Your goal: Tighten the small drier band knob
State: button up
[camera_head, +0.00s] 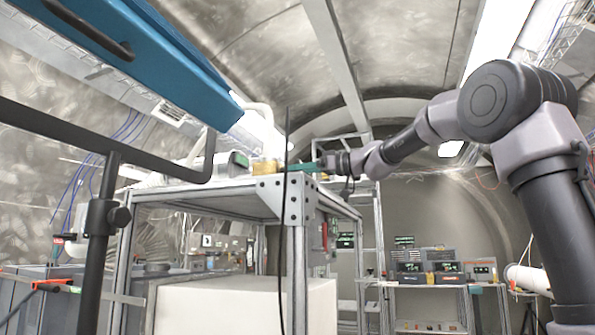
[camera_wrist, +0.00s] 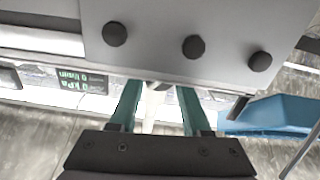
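My gripper (camera_wrist: 158,88) shows in the wrist view with its two teal fingers apart. In the head view, my gripper (camera_head: 300,167) reaches left over the top of a metal frame, close to a yellowish block (camera_head: 263,166). In the wrist view, a grey panel lies beyond the fingertips and bears three dark round knobs: left (camera_wrist: 114,33), middle (camera_wrist: 193,47) and right (camera_wrist: 260,61). A pale upright piece (camera_wrist: 153,105) shows between the fingers; I cannot tell whether they touch it. I cannot tell which part is the small drier band knob.
A metal frame (camera_head: 297,200) stands under my gripper, with a white box (camera_head: 230,305) inside it. A blue case (camera_head: 125,50) hangs at upper left. A dark bar stand (camera_head: 97,215) stands at left. A green-lettered display (camera_wrist: 80,80) shows in the wrist view.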

grip_shut()
jog(key=m, duration=0.4)
jog(key=shift+m, duration=0.3)
jog(key=o, duration=0.7)
grip_release()
jog(key=v, duration=1)
jog(key=shift+s+d, duration=0.15)
jog(key=shift+d, duration=0.25)
